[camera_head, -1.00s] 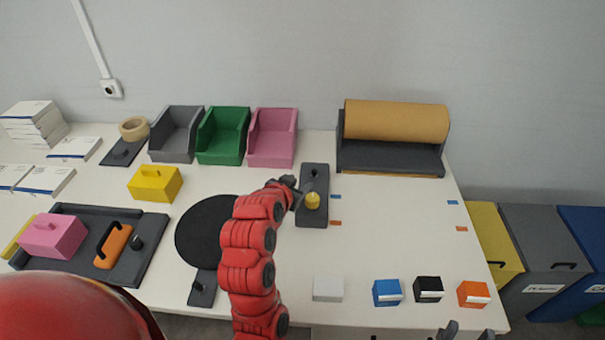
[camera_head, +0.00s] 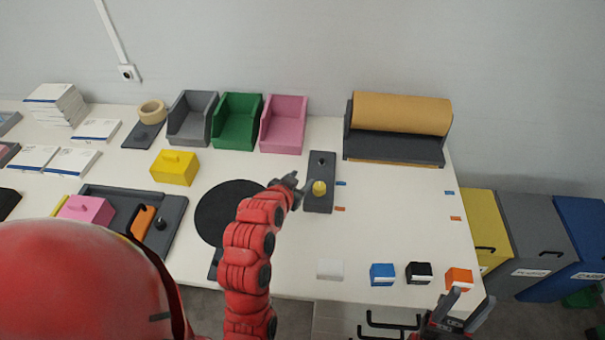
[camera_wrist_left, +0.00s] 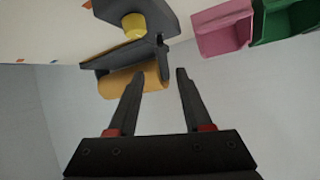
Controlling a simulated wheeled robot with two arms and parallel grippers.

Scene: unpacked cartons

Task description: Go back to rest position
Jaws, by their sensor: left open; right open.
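My left arm, red, reaches up from the bottom middle. Its gripper (camera_head: 288,184) is over the table, just left of the dark holder (camera_head: 320,203) with the yellow knob (camera_head: 319,187). In the left wrist view its two fingers (camera_wrist_left: 157,82) are apart with nothing between them. The yellow knob (camera_wrist_left: 134,25) and the paper roll (camera_wrist_left: 135,82) show beyond them. My right gripper (camera_head: 463,312) is at the bottom right, by the table's front edge near the orange box (camera_head: 459,279). Its fingers are apart and empty.
Grey, green and pink bins (camera_head: 284,125) stand at the back, beside the brown paper roll (camera_head: 401,113). White, blue (camera_head: 382,274) and black boxes line the front edge. A black disc (camera_head: 228,212) lies left of my left arm.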

